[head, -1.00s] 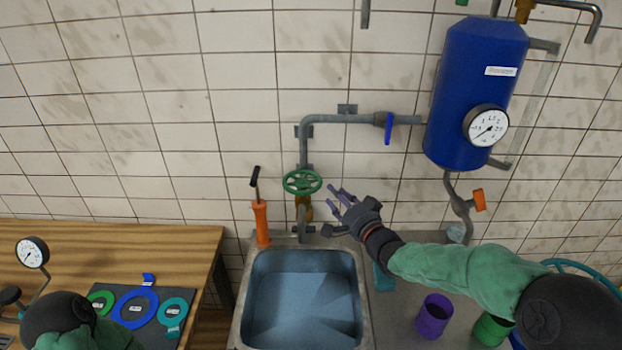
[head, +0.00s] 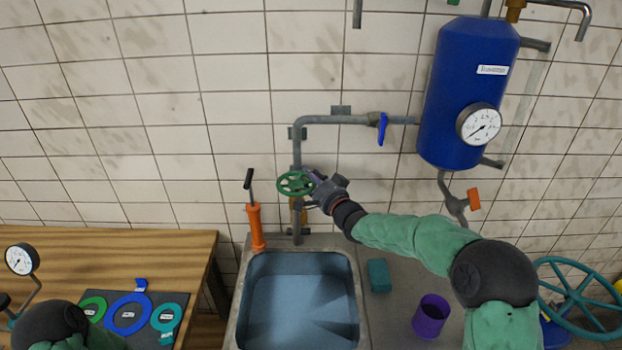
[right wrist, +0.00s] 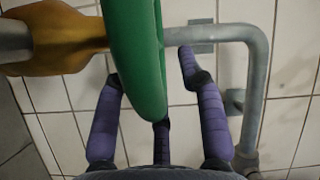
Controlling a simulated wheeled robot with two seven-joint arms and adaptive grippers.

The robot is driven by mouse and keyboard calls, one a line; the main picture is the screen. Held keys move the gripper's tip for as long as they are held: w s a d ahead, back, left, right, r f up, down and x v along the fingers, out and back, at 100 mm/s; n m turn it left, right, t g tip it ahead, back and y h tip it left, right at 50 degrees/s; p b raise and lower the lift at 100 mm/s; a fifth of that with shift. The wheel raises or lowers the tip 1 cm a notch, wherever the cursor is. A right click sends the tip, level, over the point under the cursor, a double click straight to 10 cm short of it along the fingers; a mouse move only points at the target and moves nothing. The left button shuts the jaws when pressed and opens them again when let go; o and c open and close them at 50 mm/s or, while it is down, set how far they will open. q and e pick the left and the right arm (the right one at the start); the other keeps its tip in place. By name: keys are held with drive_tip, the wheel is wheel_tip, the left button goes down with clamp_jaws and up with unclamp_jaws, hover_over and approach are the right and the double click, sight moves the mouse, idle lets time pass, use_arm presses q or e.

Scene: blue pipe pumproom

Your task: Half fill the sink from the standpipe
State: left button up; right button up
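The grey-rimmed sink (head: 238,318) stands below the standpipe (head: 297,155). Its basin looks bluish inside; I cannot tell how much water it holds. The standpipe carries a green handwheel (head: 294,184) on a brass-coloured valve body (head: 301,212). My right gripper (head: 313,184) is at the right side of the handwheel. In the right wrist view, the green wheel rim (right wrist: 140,62) lies between its spread purple fingers (right wrist: 160,115), which are not closed on it. My left arm shows at the lower left, but its gripper is not visible.
A blue lever (head: 382,128) sits on the upper pipe, beside the blue tank (head: 465,95) with its gauge. An orange hand pump (head: 255,226) stands at the sink's back left corner. A teal block (head: 379,275) and a purple cup (head: 431,316) stand on the counter right of the sink.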

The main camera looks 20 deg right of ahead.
clamp_jaws()
